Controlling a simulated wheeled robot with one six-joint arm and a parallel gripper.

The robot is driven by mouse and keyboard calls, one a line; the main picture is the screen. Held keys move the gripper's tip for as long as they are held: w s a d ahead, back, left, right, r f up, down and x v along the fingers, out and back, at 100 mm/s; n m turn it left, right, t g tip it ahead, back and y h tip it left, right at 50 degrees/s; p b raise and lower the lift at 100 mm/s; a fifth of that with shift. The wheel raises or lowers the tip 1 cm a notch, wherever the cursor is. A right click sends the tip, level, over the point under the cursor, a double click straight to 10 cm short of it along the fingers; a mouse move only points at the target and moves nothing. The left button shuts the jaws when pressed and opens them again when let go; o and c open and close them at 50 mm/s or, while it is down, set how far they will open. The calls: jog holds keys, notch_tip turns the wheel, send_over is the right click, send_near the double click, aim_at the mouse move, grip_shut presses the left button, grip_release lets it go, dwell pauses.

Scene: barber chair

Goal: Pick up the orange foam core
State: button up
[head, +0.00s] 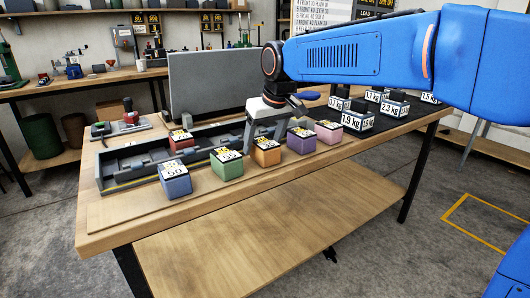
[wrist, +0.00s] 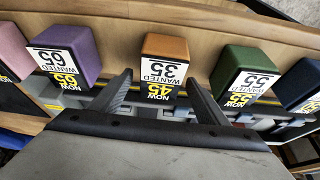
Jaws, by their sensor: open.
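The orange foam core (head: 266,154) is a small block near the front edge of the table, between a green block and a purple one. In the wrist view the orange foam core (wrist: 165,45) shows its bare orange top, with an upside-down label reading WANTED 35, NOW 45. My gripper (head: 268,132) is open and empty, just above and behind the orange block in the head view. In the wrist view my gripper's fingertips (wrist: 158,77) lie to either side of the block's label, and the block's body is beyond them. I see no contact.
The green block (head: 227,163) and purple block (head: 301,141) stand close on either side. A blue block (head: 175,178) and pink block (head: 328,132) stand farther out. A long grey tray (head: 120,185) lies behind, before an upright grey panel (head: 205,82). Weights (head: 358,121) stand right.

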jog(key=c, duration=1.2)
